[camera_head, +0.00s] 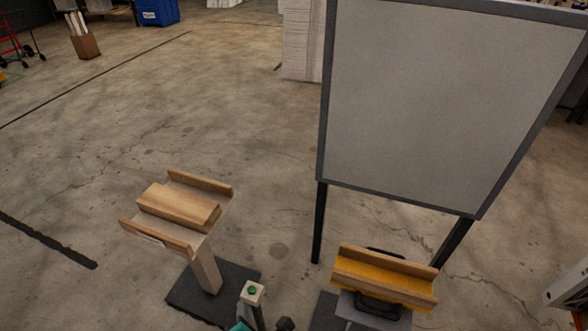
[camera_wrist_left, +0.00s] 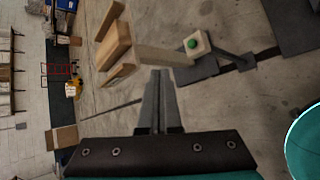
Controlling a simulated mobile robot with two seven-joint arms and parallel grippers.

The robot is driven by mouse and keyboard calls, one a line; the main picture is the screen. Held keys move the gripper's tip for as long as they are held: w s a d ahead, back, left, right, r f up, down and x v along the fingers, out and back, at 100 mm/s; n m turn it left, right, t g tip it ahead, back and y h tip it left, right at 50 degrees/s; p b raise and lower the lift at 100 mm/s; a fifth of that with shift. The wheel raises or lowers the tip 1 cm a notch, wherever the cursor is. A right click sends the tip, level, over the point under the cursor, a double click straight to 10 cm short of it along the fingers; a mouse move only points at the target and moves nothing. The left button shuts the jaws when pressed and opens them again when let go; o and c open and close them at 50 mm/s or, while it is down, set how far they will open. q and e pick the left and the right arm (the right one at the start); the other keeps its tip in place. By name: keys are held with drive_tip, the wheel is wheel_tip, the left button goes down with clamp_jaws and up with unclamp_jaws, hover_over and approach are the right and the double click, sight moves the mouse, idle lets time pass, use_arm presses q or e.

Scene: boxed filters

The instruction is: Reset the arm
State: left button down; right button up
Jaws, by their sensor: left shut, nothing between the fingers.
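My left gripper (camera_wrist_left: 160,74) shows in the left wrist view with its two fingers together and nothing between them. My right gripper is not in view.
A wooden stand (camera_head: 207,270) carries a tray with a wooden block (camera_head: 178,204). A second stand at right has a wood-and-yellow tray (camera_head: 385,278). A large grey board (camera_head: 445,95) stands behind it. Open concrete floor lies at left and behind.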

use_arm(q)
drive_tip(key=s+f+m+h+p, duration=0.1)
drive_tip(key=s+f+m+h, duration=0.1)
drive_tip(key=s+f+m, duration=0.5)
drive_tip(key=s+f+m+h+p, duration=0.1)
drive_tip(key=f+m+h, duration=0.25)
drive_tip(key=m, duration=0.75)
drive_tip(key=s+a+f+m+g, duration=0.2)
drive_tip(key=s+f+m+g, duration=0.1)
drive_tip(key=s, duration=0.4)
drive_tip(key=s+a+f+m+g+y, duration=0.1)
drive_tip(key=s+a+f+m+g, duration=0.1)
drive_tip(key=s, duration=0.5)
drive_tip(key=s+a+f+m+g+y, duration=0.1)
drive_tip(key=s+a+f+m+g, duration=0.2)
drive_tip(key=s+f+m, duration=0.2)
drive_tip(key=shift+s+f+m+g+p, duration=0.2)
drive_tip(key=shift+s+m+g+p, duration=0.25)
drive_tip(key=shift+s, duration=0.5)
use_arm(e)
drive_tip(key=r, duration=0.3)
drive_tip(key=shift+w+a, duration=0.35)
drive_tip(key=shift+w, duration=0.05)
